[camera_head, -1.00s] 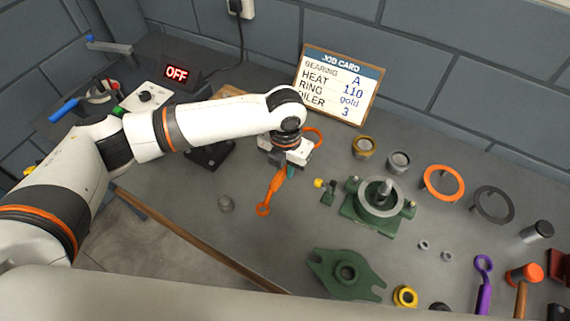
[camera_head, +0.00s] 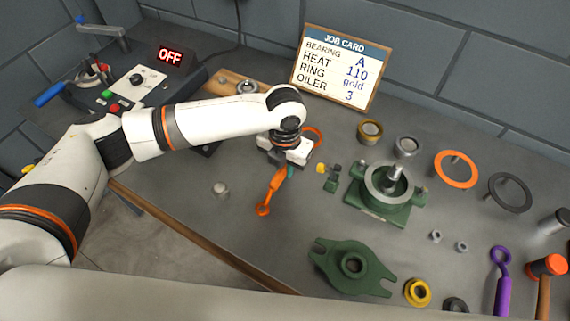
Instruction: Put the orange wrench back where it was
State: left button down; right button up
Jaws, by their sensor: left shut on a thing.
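The orange wrench (camera_head: 270,192) shows below my left gripper (camera_head: 290,160), slanting down to a ring end at lower left. My left gripper is shut on the wrench; its fingers largely hide the upper part. An orange ring shape shows just beyond the gripper at upper right, and I cannot tell if it belongs to the wrench. The wrench's ring end appears over bare bench; whether it touches the surface cannot be told. My right gripper is not in view.
A green bearing housing (camera_head: 368,208) stands right of the gripper, with small green and yellow parts between. A green flanged cover (camera_head: 340,282) lies in front. A purple wrench (camera_head: 503,285) and hammer (camera_head: 545,268) lie at right. The job card (camera_head: 337,66) stands behind.

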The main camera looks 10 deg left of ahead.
aim_at(285, 166)
pick_arm(q)
jog(key=shift+f, duration=0.5)
jog(key=c, duration=1.3)
grip_release()
jog(key=shift+o, duration=0.2)
jog(key=shift+f, duration=0.1)
notch_tip(285, 166, up, 12)
jog(key=b, duration=0.2)
jog(key=shift+s, duration=0.1)
